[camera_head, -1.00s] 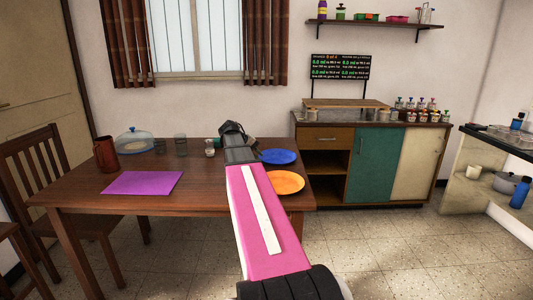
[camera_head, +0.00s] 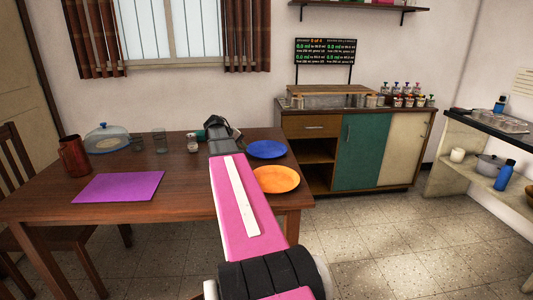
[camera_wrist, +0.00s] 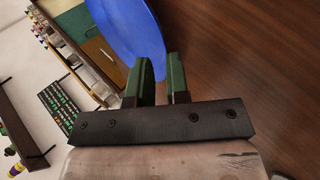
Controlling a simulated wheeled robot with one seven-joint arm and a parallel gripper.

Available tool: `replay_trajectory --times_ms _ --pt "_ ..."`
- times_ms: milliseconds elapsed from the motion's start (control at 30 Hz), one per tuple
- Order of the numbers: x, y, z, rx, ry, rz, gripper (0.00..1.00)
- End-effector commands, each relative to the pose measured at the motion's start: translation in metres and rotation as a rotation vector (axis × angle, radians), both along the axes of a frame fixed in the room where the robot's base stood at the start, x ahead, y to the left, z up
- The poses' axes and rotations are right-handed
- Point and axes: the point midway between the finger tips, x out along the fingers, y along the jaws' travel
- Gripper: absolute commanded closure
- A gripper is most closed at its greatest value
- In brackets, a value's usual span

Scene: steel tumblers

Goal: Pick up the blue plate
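The blue plate (camera_head: 267,149) lies flat near the right edge of the wooden table, behind an orange plate. In the wrist view the blue plate (camera_wrist: 128,38) shows just beyond the fingertips, cut off by the top edge. My gripper (camera_wrist: 161,62) has its two green fingers apart with a gap between them, and nothing is held. In the head view my gripper (camera_head: 216,124) is above the table to the left of the blue plate, and its fingers are hard to make out. I cannot tell whether a finger touches the plate.
The orange plate (camera_head: 276,179) sits in front of the blue one. A purple mat (camera_head: 118,186), red-brown jug (camera_head: 73,156), domed dish (camera_head: 106,139), glasses (camera_head: 159,142) and a small jar (camera_head: 192,143) are on the table (camera_head: 170,205). A cabinet (camera_head: 362,150) stands beyond the table's right end.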

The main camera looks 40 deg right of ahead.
Motion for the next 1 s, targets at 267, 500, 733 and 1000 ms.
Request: replay_trajectory --times_ms 267,500,733,1000 --pt "-0.004 -0.021 -0.021 0.0 0.001 -0.001 0.84" --pt "-0.006 -0.035 -0.037 0.0 0.0 0.0 0.84" --pt "-0.006 -0.035 -0.036 0.0 0.0 0.0 1.0" --pt "-0.006 -0.035 -0.036 0.0 0.0 0.0 1.0"
